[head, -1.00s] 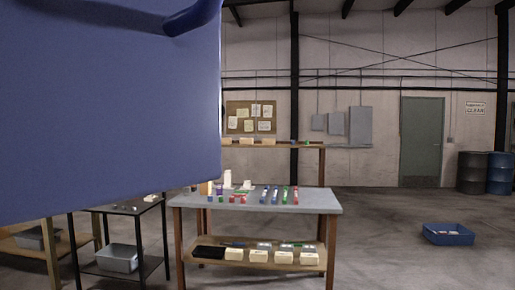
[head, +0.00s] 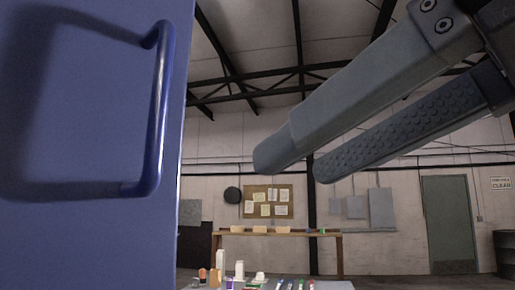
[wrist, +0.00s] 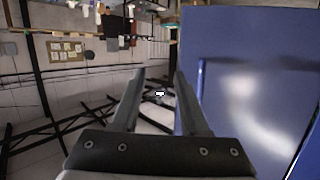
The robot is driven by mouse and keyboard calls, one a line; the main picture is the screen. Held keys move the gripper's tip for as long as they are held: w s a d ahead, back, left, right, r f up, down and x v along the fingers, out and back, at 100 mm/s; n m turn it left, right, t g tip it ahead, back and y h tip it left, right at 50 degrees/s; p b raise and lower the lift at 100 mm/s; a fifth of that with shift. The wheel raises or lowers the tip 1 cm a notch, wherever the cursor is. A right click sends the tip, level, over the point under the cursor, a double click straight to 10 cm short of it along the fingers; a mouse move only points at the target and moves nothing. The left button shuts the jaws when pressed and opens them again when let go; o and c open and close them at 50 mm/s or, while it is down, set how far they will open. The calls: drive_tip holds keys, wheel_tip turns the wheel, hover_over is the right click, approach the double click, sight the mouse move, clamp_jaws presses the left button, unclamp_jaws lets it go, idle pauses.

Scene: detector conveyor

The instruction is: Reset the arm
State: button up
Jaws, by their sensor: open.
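My gripper (head: 297,164) reaches into the head view from the upper right. Its two long grey fingers are apart, with nothing between them. In the wrist view the gripper (wrist: 159,75) also shows open and empty. A large blue panel (head: 80,240) with a bar handle (head: 158,110) fills the left of the head view. The fingertips are to the right of the panel's edge in that view. In the wrist view the blue panel (wrist: 260,50) stands close on the right, beside the right finger; I cannot tell how wide the gap is.
A grey-topped table (head: 330,285) with small items shows at the bottom. Behind it are a wooden shelf (head: 290,235), a pinned board (head: 268,202) and wall boxes (head: 381,209). A green door (head: 447,220) and a dark barrel (head: 507,252) are at right. Open air surrounds the fingertips.

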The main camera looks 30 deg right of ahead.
drive_tip(key=w+f+m+g+h+p, duration=0.1)
drive_tip(key=w+f+g+p, duration=0.3)
drive_tip(key=w+f, duration=1.1)
wheel_tip(320, 180, down, 21)
drive_tip(key=d+g+h+p, duration=0.1)
drive_tip(key=g, duration=0.4)
drive_tip(key=shift+f, duration=0.15)
drive_tip(key=shift+w, duration=0.1)
